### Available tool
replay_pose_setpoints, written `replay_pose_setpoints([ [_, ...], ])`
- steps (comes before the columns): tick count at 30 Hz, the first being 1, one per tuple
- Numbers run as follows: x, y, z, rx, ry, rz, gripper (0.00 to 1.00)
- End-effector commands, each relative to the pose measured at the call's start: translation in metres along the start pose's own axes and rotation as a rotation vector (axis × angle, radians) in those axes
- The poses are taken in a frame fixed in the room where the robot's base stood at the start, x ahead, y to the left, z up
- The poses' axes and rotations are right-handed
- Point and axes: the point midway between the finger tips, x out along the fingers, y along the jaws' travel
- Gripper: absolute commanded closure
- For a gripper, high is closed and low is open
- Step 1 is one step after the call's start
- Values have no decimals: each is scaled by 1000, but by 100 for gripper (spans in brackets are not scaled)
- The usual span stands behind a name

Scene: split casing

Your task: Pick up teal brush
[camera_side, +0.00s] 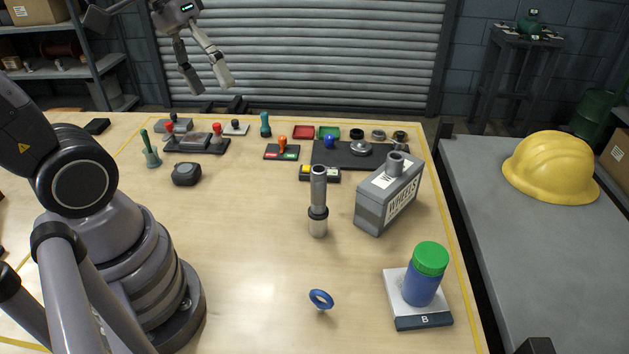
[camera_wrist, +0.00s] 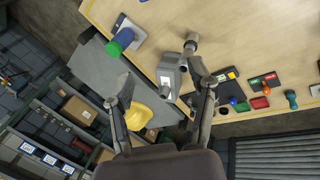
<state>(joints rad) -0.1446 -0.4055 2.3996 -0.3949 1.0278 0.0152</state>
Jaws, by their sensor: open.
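A small teal upright object (camera_side: 265,124), which looks like the teal brush, stands near the back edge of the wooden table. It also shows in the wrist view (camera_wrist: 291,97) at the far right. A second upright piece with a green handle and grey-teal base (camera_side: 150,150) stands at the left of the table. My gripper (camera_side: 210,84) is open and empty, high above and beyond the table's back edge, well apart from both. Its two fingers (camera_wrist: 166,95) are spread in the wrist view.
Trays with red and dark knobs (camera_side: 196,144) lie left of the teal piece, and red and green trays (camera_side: 303,132) lie right. A grey WHEELS box (camera_side: 388,195), a grey cylinder (camera_side: 318,205) and a green-lidded blue jar (camera_side: 428,275) stand nearer. The table's front middle is mostly clear.

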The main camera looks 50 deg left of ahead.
Motion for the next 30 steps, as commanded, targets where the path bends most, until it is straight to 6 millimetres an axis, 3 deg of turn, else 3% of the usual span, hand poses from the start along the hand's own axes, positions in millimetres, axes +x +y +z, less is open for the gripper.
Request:
replay_pose_setpoints([
  [4,25,23,-44,-336,-214,235,44],
  [8,42,32,-99,-629,-342,475,44],
  [11,57,22,-151,-857,-400,675,44],
  [14,74,-6,-205,-1082,-419,885,44],
  [17,95,-53,-256,-1302,-391,1104,44],
  [20,121,-117,-295,-1513,-316,1321,44],
  [22,142,-172,-313,-1655,-230,1471,44],
  [24,166,-228,-320,-1787,-121,1608,44],
  [27,198,-302,-313,-1938,58,1765,44],
  [30,224,-355,-297,-2039,220,1868,44],
])
